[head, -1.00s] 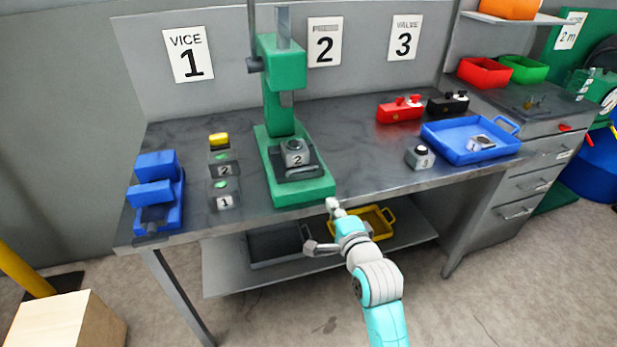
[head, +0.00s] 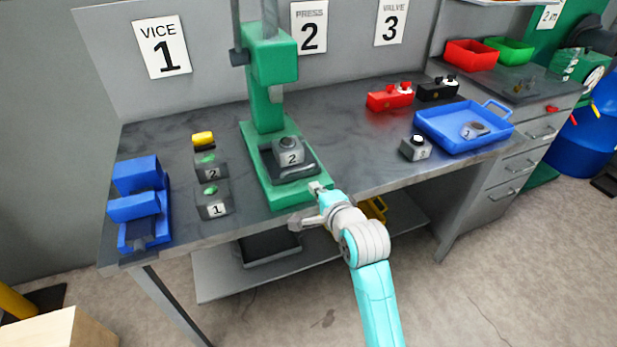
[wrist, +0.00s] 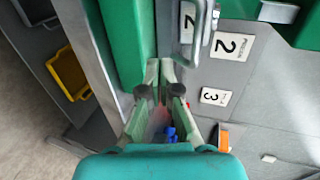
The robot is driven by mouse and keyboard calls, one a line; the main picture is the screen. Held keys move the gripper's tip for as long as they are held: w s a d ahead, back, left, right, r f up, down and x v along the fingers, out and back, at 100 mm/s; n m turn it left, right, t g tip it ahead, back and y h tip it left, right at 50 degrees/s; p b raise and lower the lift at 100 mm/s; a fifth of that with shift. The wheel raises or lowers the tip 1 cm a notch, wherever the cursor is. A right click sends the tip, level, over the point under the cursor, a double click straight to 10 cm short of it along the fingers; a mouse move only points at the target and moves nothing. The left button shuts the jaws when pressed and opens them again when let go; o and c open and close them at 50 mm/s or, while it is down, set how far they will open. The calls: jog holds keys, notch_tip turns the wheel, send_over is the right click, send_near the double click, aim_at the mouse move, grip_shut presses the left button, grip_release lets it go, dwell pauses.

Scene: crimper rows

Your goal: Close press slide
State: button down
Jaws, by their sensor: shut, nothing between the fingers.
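The green press (head: 270,62) stands at the middle of the bench, with its long base (head: 290,195) reaching the front edge. The dark press slide (head: 309,170) lies on that base, in front of the column, and carries a grey block marked 2 (head: 290,152). My gripper (head: 315,187) is at the base's front right corner, close to the slide's front; I cannot tell whether it touches. In the wrist view my gripper (wrist: 160,68) has its fingers together and empty, beside the green base (wrist: 127,40). A grey metal handle (wrist: 187,55) is just right of the fingertips.
A blue vice (head: 140,205) and blocks marked 1 (head: 213,207) and 2 (head: 211,170) are left of the press. At right are another grey block (head: 416,150), a blue tray (head: 445,138) and red (head: 390,97) and black boxes. Bench space just right of the press is clear.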

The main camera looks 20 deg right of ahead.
aim_at(305, 173)
jog(key=x, duration=0.3)
jog(key=shift+w+r, duration=0.25)
jog(key=shift+w, duration=0.95)
